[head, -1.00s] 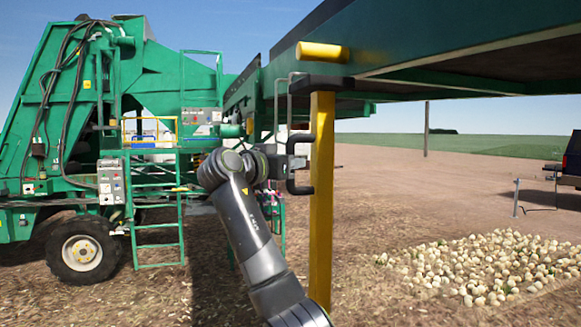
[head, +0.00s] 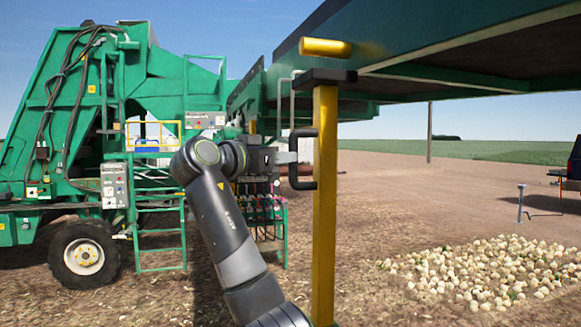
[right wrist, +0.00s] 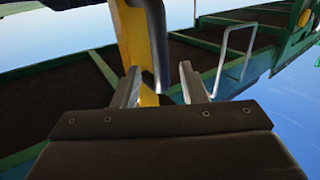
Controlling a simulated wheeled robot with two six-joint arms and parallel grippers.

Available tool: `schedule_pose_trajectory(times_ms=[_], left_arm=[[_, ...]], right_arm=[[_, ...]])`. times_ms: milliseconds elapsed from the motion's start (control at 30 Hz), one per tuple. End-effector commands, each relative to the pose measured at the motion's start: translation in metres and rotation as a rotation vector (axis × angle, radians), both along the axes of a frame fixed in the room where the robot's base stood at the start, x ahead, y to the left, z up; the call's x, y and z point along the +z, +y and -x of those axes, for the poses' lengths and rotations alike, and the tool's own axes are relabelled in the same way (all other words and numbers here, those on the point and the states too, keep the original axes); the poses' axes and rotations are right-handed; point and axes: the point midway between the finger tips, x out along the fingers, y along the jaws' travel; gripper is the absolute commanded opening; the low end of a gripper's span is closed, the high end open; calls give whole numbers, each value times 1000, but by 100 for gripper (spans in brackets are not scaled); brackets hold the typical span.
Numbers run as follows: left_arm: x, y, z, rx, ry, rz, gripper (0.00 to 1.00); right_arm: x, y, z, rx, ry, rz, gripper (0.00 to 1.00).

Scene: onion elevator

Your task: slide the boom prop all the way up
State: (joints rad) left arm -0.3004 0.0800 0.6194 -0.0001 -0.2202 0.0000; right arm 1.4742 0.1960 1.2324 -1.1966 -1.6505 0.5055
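The boom prop is a yellow upright post (head: 324,200) with a black cap (head: 327,77) and a dark C-shaped handle (head: 302,158) on its left side. Its cap sits just under a yellow cylinder (head: 325,48) on the green boom (head: 440,40); I cannot tell if they touch. My right gripper (head: 287,157) is just left of the handle. In the right wrist view, its fingers (right wrist: 161,88) are apart, with the handle bar (right wrist: 157,45) beyond the gap, beside the yellow post (right wrist: 132,35). My left gripper is not in view.
A green machine (head: 90,130) with a ladder (head: 160,230) and wheel stands at left. A pile of onions (head: 475,270) lies on the ground at right. A dark vehicle (head: 573,165) is at the right edge. Open field lies behind.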

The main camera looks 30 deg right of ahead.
Motion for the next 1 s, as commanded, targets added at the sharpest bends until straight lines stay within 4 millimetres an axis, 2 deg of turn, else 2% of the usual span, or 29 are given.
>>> schedule_pose_trajectory(times_ms=[33, 300, 500, 700, 1000], left_arm=[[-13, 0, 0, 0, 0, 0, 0], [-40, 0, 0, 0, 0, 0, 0], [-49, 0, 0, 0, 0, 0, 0], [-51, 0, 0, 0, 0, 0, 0], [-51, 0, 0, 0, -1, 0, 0]], right_arm=[[-6, 14, 4, 6, -2, 0, 39], [-4, 74, 27, 4, -2, 2, 39], [-1, 101, 37, 1, -3, 1, 39], [0, 110, 41, -1, -1, 2, 39], [1, 110, 41, -1, -2, 2, 39]])
